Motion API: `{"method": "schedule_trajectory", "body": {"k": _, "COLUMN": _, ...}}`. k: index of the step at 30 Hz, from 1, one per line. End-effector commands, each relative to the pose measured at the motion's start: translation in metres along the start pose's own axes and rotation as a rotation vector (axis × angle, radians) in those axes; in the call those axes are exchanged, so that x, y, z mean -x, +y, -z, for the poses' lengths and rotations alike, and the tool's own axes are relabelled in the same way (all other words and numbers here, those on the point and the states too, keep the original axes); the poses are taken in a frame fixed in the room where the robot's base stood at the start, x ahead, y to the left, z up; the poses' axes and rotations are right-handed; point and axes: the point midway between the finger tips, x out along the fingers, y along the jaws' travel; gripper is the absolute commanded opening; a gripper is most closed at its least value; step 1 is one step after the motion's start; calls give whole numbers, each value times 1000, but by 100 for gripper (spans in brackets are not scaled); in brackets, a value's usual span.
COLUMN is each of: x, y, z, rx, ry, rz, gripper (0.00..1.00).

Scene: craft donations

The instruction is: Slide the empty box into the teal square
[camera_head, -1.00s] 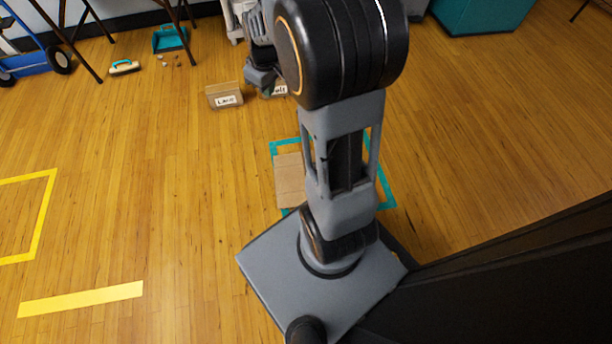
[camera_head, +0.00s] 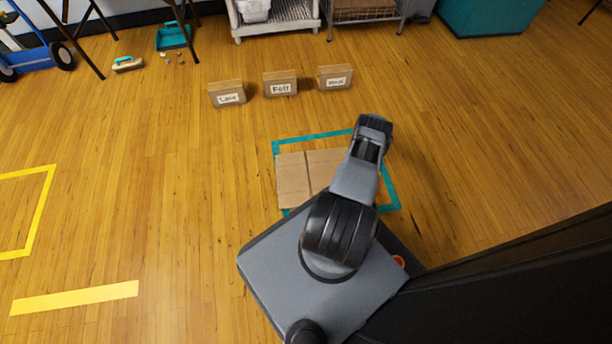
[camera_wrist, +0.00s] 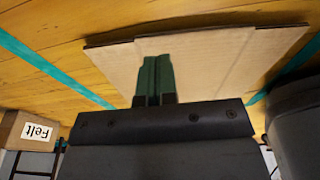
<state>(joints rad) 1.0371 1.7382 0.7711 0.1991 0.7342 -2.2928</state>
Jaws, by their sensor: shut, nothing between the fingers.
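The brown cardboard box (camera_head: 293,180) sits at the teal square (camera_head: 310,137), with a seam across its top. Its left side hides part of the square's left line. The far line shows clear of the box, and the right line (camera_head: 388,190) shows beyond my arm. My arm covers the box's right part in the head view. In the wrist view the cardboard (camera_wrist: 215,65) fills the middle, with teal tape on both sides. My gripper (camera_wrist: 155,62) is shut and empty, its dark green fingers in front of the cardboard. I cannot tell if they touch it.
Three small labelled boxes stand beyond the square: Lace (camera_head: 228,95), Felt (camera_head: 280,86) and a third (camera_head: 335,78). Yellow tape (camera_head: 75,297) marks the floor at left. A dustpan (camera_head: 172,38) and brush (camera_head: 128,64) lie at the back left. Floor right of the square is clear.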

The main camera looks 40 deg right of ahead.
Motion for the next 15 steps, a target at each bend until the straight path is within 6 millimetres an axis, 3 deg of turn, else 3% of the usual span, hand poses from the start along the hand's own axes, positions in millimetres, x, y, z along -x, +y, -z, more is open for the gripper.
{"method": "schedule_trajectory", "body": {"k": 3, "x": -20, "y": -15, "z": -8, "rx": 25, "ry": 7, "rz": 1, "gripper": 0}}
{"method": "schedule_trajectory", "body": {"k": 7, "x": -27, "y": -20, "z": -4, "rx": 40, "ry": 9, "rz": 1, "gripper": 0}}
{"method": "schedule_trajectory", "body": {"k": 15, "x": -34, "y": -23, "z": 42, "rx": 45, "ry": 11, "rz": 4, "gripper": 0}}
